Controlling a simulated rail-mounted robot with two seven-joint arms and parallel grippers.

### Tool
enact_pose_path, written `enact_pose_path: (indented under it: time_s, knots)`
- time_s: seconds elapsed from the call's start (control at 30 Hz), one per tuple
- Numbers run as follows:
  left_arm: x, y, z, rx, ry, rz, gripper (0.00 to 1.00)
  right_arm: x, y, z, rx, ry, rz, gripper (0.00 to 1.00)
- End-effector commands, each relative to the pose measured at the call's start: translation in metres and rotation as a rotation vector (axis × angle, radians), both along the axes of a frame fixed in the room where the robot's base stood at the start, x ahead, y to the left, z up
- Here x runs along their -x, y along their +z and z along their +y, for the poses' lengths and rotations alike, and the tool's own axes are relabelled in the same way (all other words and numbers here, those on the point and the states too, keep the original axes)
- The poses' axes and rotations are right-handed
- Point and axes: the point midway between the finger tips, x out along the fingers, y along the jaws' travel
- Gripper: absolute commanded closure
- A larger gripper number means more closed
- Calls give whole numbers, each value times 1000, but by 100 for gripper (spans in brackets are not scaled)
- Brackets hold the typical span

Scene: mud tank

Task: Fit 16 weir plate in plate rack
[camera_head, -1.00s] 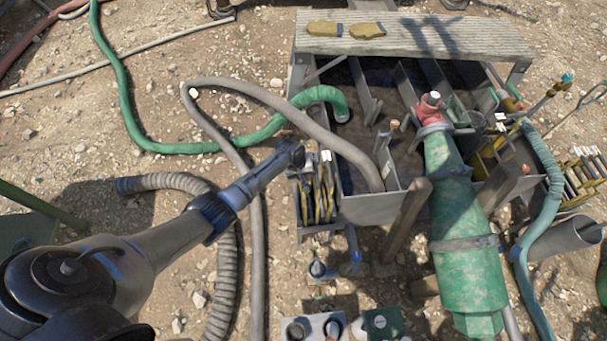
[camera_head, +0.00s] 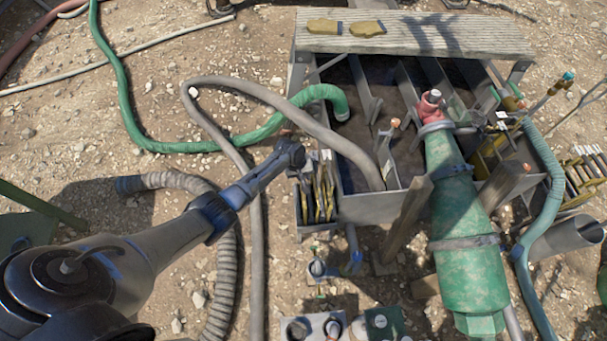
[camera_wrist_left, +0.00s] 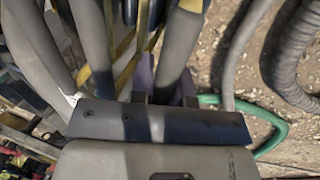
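My left gripper (camera_head: 292,154) is at the left side of the tank, just above and left of a narrow plate rack (camera_head: 306,224). Several thin yellow-brown plates (camera_head: 322,192) stand upright in that rack, with pale tags at their tops. I cannot read any number, so I cannot tell which is plate 16. In the left wrist view my gripper (camera_wrist_left: 163,88) shows end-on. Yellow-brown strips (camera_wrist_left: 128,58) and grey tubes lie beyond it. Whether its fingers hold a plate is not clear. My right gripper is not in view.
The open metal tank (camera_head: 375,208) has internal dividers and a slatted walkway (camera_head: 415,38) with gloves (camera_head: 345,28). A grey hose (camera_head: 310,125) and green hose (camera_head: 170,146) cross near my gripper. A green cylinder (camera_head: 465,225) stands right. More plates (camera_head: 585,172) stand far right.

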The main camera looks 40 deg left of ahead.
Motion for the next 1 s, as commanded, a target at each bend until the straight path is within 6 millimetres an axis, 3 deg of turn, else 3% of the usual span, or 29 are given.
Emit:
enact_pose_path:
  time_s: [0.3,0.57,0.77,1.0]
  knots:
    - [0,0,0,0,0,-1,54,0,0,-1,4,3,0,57]
    - [1,1,0,0,0,1,54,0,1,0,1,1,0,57]
    - [4,25,4,-2,-1,0,54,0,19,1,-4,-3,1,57]
    - [13,73,12,-1,0,-2,54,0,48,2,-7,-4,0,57]
